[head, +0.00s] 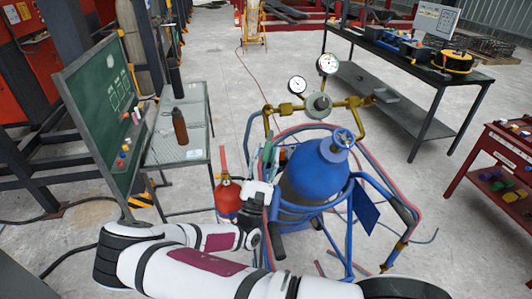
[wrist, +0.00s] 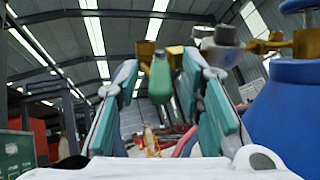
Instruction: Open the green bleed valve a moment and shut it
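A green bulb-shaped piece (wrist: 160,80), which looks like the bleed valve's handle, hangs below brass fittings (wrist: 175,54) in the wrist view. My gripper (wrist: 158,88) has its two teal-padded fingers apart, one on each side of it in the picture. A gap shows at the left finger; touch at the right finger is unclear, as is the depth between the fingertips and the valve. In the head view my gripper (head: 268,158) is upright left of the blue gas cylinder (head: 312,175), under the left end of the brass manifold (head: 288,108). I cannot make out the green valve there.
Two gauges (head: 328,64) and a regulator stand above the cylinder, which sits in a blue frame (head: 352,205) with red hoses around it. A red extinguisher-like bottle (head: 228,197) is close left of my gripper. A workbench (head: 400,65) and red cart (head: 505,175) stand right.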

